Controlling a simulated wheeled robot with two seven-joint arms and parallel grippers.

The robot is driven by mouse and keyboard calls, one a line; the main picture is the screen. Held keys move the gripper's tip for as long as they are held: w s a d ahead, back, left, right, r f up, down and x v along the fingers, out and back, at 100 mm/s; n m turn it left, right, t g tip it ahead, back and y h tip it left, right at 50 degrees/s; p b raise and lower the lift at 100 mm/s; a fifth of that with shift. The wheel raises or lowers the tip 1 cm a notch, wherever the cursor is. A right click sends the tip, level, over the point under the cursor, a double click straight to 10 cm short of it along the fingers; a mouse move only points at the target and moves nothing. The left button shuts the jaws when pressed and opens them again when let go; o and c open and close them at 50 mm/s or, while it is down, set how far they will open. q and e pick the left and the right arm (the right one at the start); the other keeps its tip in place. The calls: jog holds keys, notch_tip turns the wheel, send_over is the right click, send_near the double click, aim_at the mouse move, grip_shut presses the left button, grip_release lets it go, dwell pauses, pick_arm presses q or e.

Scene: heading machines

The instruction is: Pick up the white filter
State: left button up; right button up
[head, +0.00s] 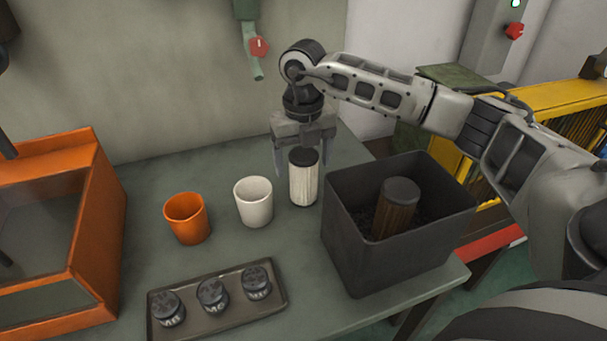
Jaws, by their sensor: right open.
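The white filter (303,182) is a pale ribbed cylinder with a dark cap. It stands upright on the green-grey table, right of the white cup. My right gripper (304,162) points down directly over it with its jaws open. The fingers come down on either side of the filter's top, and I cannot tell whether they touch it. My left gripper is not in view.
A dark bin (345,240) holding a brown filter (396,207) stands close on the right. A white cup (253,201) and an orange cup (187,217) stand left. A tray (235,318) with dark round parts lies in front. An orange machine (88,235) is far left.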

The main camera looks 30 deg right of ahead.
jog(key=shift+f, duration=1.6)
jog(key=c, duration=1.1)
jog(key=shift+r, duration=0.1)
